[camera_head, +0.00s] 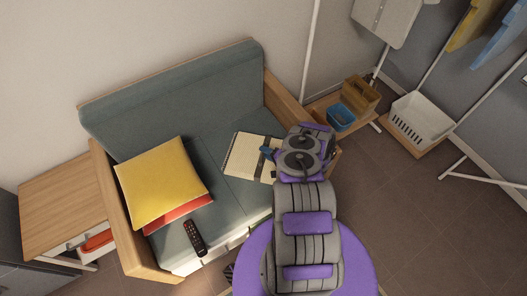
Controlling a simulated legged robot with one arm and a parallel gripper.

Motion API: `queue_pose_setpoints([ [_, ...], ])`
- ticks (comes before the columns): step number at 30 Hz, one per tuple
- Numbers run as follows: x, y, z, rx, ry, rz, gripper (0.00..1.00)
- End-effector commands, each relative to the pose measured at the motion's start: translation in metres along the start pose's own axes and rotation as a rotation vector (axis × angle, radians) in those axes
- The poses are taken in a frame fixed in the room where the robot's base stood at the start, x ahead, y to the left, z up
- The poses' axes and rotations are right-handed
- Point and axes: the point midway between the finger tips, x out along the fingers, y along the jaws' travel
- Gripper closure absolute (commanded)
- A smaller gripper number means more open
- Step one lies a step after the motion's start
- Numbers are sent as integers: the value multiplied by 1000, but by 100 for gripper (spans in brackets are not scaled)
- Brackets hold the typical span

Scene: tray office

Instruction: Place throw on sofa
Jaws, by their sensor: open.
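The sofa (191,92) has a grey-green back and seat with wooden arms. A cream folded piece with dark bands, which looks like the throw (245,158), lies flat on the right part of the seat. My gripper (290,150) is over the right end of the seat, beside the sofa's right arm. It is open, and a dark blue finger shows at its left, by the right edge of the throw. My arm hides the front right of the sofa and perhaps part of the throw. I cannot tell whether the gripper touches it.
A yellow cushion (160,181), a red-orange item (180,212) and a black remote (195,238) are on the left seat. A wooden side table (62,205) stands left. A blue bin (341,118) and a white basket (421,118) stand right. Floor at lower right is clear.

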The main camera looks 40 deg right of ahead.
Motion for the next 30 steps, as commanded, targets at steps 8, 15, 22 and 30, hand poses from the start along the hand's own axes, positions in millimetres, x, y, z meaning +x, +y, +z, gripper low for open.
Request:
queue_pose_setpoints([
  [8,-57,-3,0,1,2,-1,54],
  [15,-92,-2,0,-2,1,0,54],
  [22,-88,-23,2,5,-33,-31,54],
  [30,-26,-159,36,54,-269,-176,54],
])
